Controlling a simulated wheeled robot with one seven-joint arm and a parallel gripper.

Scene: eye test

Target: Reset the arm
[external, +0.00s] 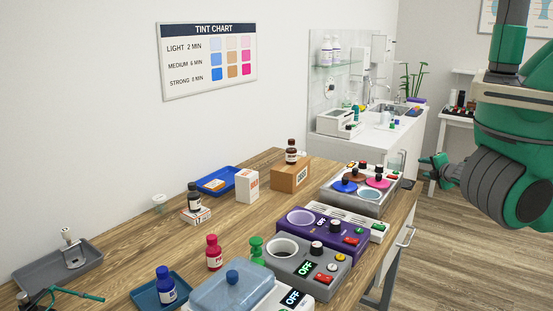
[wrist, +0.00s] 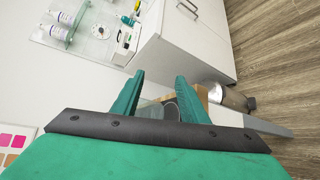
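My gripper (wrist: 161,94) shows in the wrist view with its two green fingers spread apart. I see nothing held between them. In the external view, my gripper (external: 436,168) is at the right, off the right side of the wooden table and apart from everything on it. My green and dark arm fills the right edge there. The task names no other object.
The wooden table (external: 128,248) carries a purple device (external: 337,242), a device with coloured pots (external: 352,202), a cardboard box (external: 289,176), bottles and trays. A white counter (external: 347,152) with a sink stands behind. Open floor (external: 441,258) lies right of the table.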

